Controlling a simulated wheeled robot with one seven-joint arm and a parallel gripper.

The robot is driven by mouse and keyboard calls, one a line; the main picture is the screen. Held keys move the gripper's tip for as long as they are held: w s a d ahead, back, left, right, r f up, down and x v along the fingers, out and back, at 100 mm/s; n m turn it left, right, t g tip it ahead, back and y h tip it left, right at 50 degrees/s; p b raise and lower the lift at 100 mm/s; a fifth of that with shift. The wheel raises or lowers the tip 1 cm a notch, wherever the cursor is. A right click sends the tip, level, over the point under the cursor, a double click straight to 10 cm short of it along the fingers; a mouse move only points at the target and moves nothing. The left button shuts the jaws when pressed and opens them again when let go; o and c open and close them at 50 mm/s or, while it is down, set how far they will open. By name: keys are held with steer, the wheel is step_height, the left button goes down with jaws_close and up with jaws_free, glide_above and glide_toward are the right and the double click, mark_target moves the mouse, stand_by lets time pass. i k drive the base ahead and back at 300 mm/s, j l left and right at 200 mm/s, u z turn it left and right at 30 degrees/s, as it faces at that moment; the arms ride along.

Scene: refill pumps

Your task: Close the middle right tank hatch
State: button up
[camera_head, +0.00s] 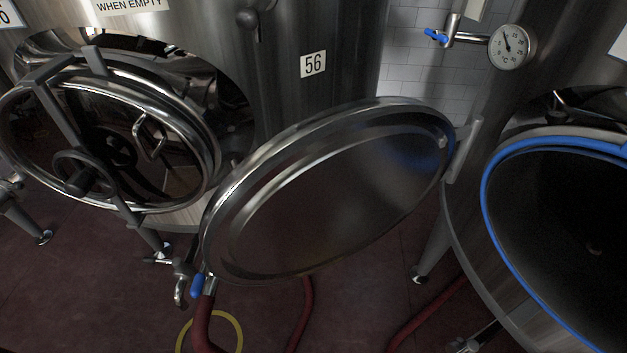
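A round polished steel hatch door (340,210) stands wide open in the middle of the view, tilted, with its dished face toward me. A hinge bracket (465,148) at its right edge joins it to the tank on the right (465,205). That tank's hatch opening has a blue gasket (486,185) around its rim and a dark inside. The opening is cut off by the right picture edge. My gripper is not in view.
Tank 56 stands behind on the left, with its own hatch (205,135) with a handwheel. A dial gauge (511,46) with a blue-handled valve is at the upper right. Red hoses (304,315) and a yellow ring (240,328) lie low on the dark red floor (75,290).

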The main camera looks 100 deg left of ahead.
mark_target(328, 185)
steer(key=k+u, duration=0.1)
steer(key=u, duration=0.25)
steer(key=k+j+u, duration=0.1)
steer(key=u, duration=0.3)
steer(key=k+j+u, duration=0.1)
steer(key=u, duration=0.85)
